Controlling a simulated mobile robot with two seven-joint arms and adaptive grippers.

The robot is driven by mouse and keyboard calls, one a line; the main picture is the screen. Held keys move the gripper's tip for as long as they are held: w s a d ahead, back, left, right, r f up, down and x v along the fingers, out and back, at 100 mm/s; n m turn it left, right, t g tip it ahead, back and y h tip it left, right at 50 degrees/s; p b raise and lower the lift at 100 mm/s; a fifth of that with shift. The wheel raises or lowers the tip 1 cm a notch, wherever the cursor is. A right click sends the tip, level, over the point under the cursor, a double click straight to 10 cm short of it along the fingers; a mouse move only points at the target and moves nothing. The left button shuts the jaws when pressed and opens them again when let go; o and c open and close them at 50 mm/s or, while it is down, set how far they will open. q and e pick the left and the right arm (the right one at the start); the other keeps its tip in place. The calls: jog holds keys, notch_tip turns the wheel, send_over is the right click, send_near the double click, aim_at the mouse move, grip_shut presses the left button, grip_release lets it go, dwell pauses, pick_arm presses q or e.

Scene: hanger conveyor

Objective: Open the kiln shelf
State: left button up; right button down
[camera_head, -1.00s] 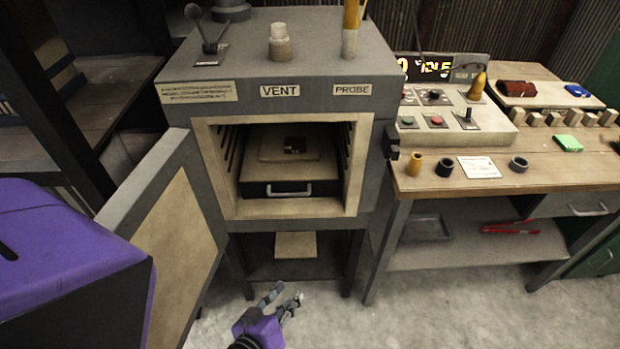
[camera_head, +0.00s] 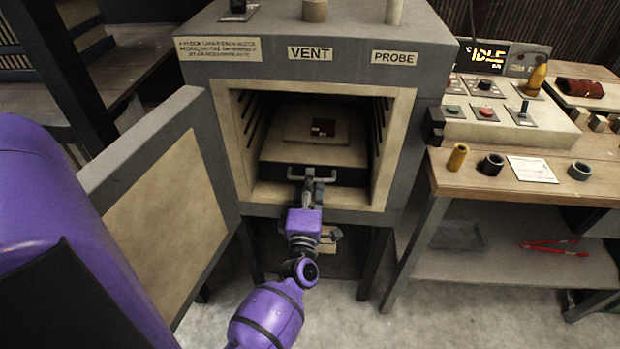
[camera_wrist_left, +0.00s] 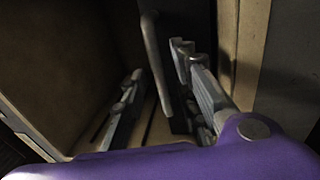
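The kiln (camera_head: 320,58) stands in front of me with its door (camera_head: 165,205) swung open to the left. Inside is the kiln shelf (camera_head: 275,150), a pale slab with a dark front, bearing a square plate with a small dark brown piece. The shelf's grey bar handle (camera_head: 296,174) faces me. My left gripper (camera_head: 312,184) is at this handle, in the kiln mouth. In the left wrist view the handle (camera_wrist_left: 154,45) shows between the two fingers (camera_wrist_left: 165,95), which stand apart. The gripper partly hides the shelf front. My right gripper is not in view.
A workbench (camera_head: 505,180) with a control panel (camera_head: 510,125), rings and a white card stands to the right. Its lower shelf holds red tongs (camera_head: 553,247). A dark rack (camera_head: 125,60) is at the left. The kiln opening's side walls are close around the shelf.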

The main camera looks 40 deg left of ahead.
pick_arm(q)
jog(key=shift+w+a+r, duration=0.1)
jog(key=shift+w+a, duration=0.25)
jog(key=shift+w, duration=0.2)
grip_shut()
